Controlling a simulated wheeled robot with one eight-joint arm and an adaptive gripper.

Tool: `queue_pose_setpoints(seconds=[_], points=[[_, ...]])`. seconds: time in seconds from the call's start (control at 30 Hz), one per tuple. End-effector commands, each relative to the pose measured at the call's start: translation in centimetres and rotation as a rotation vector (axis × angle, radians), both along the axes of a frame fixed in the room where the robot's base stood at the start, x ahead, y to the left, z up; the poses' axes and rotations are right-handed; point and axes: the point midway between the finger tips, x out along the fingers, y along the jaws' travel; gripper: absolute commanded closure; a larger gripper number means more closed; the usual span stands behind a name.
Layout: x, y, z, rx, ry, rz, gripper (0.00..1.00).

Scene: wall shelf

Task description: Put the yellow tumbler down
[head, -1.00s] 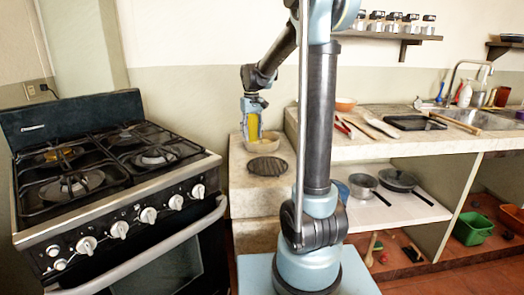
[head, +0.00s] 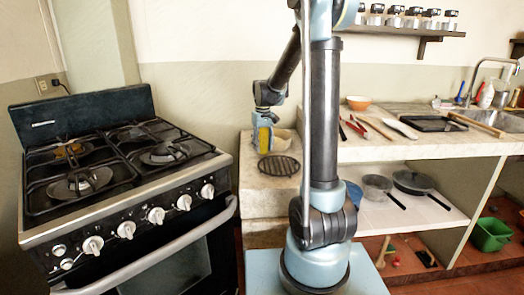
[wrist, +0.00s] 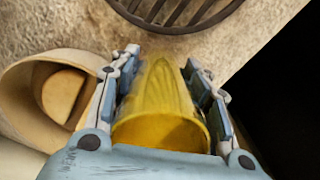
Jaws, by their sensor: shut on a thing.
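The yellow tumbler (wrist: 160,110) is between the fingers of my gripper (wrist: 160,85) in the wrist view, with its open rim towards the camera. My gripper is shut on it. In the head view my gripper (head: 264,135) is over the stone counter (head: 262,193) between the stove and the shelf, and a little of the yellow tumbler (head: 264,139) shows there. Whether the tumbler's base touches the counter cannot be told.
A beige bowl (wrist: 22,88) with a brown piece in it sits close left of my gripper. A dark round grate (head: 278,166) lies on the counter just in front. The stove (head: 120,190) stands to the left. Dark space lies right of the counter edge in the wrist view.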

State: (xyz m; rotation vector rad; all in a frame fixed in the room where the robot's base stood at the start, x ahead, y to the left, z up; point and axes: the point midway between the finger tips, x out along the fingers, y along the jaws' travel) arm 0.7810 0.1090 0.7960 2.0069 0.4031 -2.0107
Motion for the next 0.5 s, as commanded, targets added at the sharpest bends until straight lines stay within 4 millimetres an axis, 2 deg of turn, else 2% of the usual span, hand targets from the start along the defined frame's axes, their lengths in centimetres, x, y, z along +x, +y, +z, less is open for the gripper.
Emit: queue_pose_setpoints(seconds=[0.1,0.2,0.5], points=[[0.0,0.0,-1.4,0.000,0.000,0.000,0.87],[0.0,0.0,-2.1,0.000,0.000,0.000,0.87],[0.0,0.0,-2.2,0.000,0.000,0.000,0.87]])
